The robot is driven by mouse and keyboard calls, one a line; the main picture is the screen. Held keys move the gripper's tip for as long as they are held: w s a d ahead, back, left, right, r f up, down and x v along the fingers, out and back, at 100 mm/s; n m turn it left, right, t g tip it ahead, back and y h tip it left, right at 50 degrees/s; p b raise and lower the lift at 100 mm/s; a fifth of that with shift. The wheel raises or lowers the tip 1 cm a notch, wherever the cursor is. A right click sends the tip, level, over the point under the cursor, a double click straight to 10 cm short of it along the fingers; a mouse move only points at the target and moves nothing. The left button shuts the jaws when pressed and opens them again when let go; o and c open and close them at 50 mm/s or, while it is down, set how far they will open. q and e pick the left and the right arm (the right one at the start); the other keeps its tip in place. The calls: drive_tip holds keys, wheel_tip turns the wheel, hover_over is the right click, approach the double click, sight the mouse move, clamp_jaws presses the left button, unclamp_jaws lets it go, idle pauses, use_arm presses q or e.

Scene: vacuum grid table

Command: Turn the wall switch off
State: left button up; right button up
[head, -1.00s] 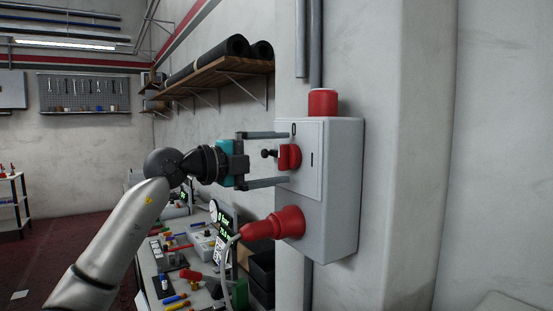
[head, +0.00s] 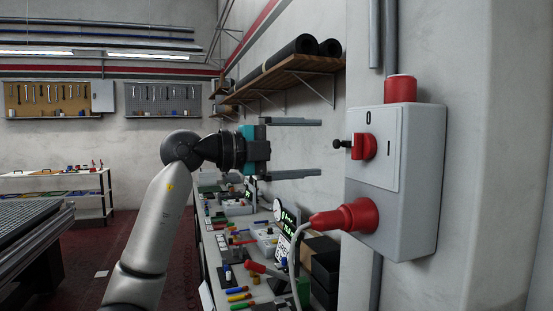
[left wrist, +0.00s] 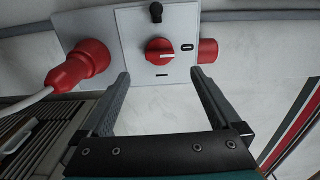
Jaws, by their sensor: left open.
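The wall switch is a red rotary knob (head: 363,146) on the pale front plate of a grey box (head: 420,190). The plate carries a 0 mark and an I mark. In the left wrist view the knob (left wrist: 160,52) faces me, with the 0 to its right and the I below it. I cannot tell for certain which mark it points to. My left gripper (head: 319,147) is open and empty, left of the knob at about its height, with a gap between fingertips and box. Its two fingers (left wrist: 160,75) also show in the left wrist view. My right gripper is not in view.
A red plug (head: 345,218) with a cable sticks out of the box below the knob. A red cylinder (head: 400,89) sits on top. A cluttered workbench (head: 215,265) runs below the arm, and a wooden shelf (head: 285,75) with black rolls hangs behind.

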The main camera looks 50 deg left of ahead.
use_arm(q)
drive_tip(key=b+v, duration=0.1)
drive_tip(key=v, duration=0.4)
drive_tip(key=shift+s+a, duration=0.1)
drive_tip(key=shift+s, duration=0.3)
